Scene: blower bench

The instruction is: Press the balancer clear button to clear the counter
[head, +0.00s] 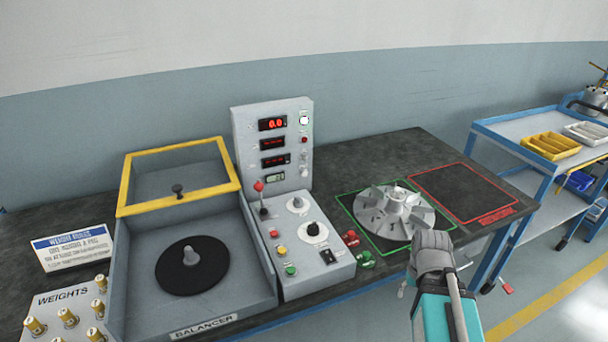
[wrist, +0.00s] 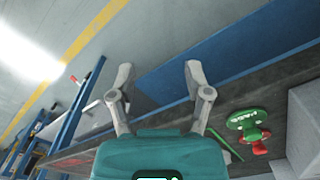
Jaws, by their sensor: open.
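The balancer (head: 205,322) stands on the left of the bench with its control panel (head: 322,275) on its right side. The sloped panel carries a red button (head: 273,233), a yellow button (head: 281,250) and a green button (head: 290,270). Their labels are too small to read, so I cannot tell which is clear. A small greenish counter display (head: 275,178) sits on the upright panel; its digits are hard to read. My gripper (wrist: 159,75) is open and empty in the wrist view, beyond the bench's front edge. In the head view my wrist mostly hides it, right of the panel.
A finned impeller (head: 393,210) lies in the green outline, beside an empty red outline (head: 465,192). A lever (head: 262,200) rises from the panel. A weights rack (head: 65,305) stands left; a blue cart (head: 515,130) right.

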